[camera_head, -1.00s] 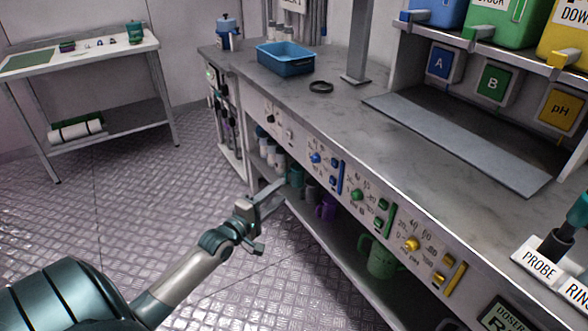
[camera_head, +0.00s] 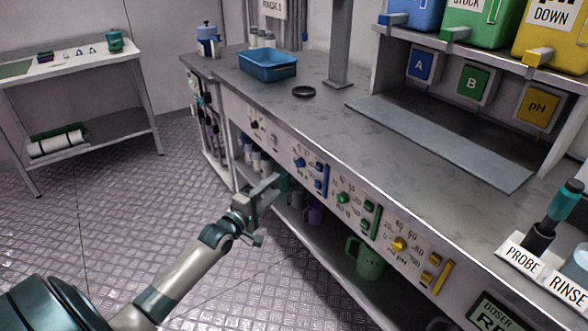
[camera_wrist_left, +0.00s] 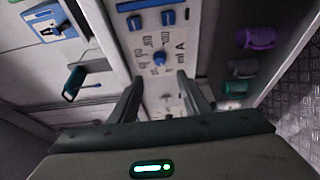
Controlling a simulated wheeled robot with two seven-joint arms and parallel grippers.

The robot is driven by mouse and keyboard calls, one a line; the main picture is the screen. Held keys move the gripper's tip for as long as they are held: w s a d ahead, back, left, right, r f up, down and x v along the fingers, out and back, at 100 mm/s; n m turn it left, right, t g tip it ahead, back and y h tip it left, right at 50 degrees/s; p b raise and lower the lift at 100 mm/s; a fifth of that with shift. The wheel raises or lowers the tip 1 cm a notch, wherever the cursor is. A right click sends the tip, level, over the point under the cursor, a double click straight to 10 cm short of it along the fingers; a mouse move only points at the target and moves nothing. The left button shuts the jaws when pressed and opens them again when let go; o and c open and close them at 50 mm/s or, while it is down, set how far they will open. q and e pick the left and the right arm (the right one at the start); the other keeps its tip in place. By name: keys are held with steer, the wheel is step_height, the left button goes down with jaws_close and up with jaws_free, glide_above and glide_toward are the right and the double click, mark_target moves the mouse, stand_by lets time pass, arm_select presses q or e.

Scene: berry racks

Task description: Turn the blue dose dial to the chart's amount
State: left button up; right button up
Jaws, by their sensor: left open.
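The blue dose dial (camera_head: 300,162) is a small round knob on the counter's front panel, with a printed scale around it. It also shows in the left wrist view (camera_wrist_left: 159,58), ahead of the fingers. My left gripper (camera_head: 264,210) is open and empty, in front of the panel, below and left of the dial. In the left wrist view its two fingers (camera_wrist_left: 160,84) stand apart, with the dial beyond their tips and apparently untouched. The scale's numbers are too small to read surely. I cannot make out the chart's amount. My right gripper is out of view.
Blue buttons (camera_head: 320,171) sit beside the dial. Green (camera_head: 343,197) and yellow (camera_head: 399,243) dials follow to the right. A shelf below holds a green jug (camera_head: 369,262) and purple cup (camera_head: 314,214). A blue tray (camera_head: 268,65) stands on the counter. Floor is clear at left.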

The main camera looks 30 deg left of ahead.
mark_target(297, 165)
arm_select(q)
steer(key=w, duration=1.1)
steer(key=shift+b, duration=0.35)
steer(key=shift+w, duration=0.65)
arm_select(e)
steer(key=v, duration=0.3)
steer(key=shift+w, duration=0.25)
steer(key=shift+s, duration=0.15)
arm_select(q)
steer(key=shift+c, duration=0.6)
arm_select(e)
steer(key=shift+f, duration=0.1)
arm_select(q)
steer(key=c, duration=0.9)
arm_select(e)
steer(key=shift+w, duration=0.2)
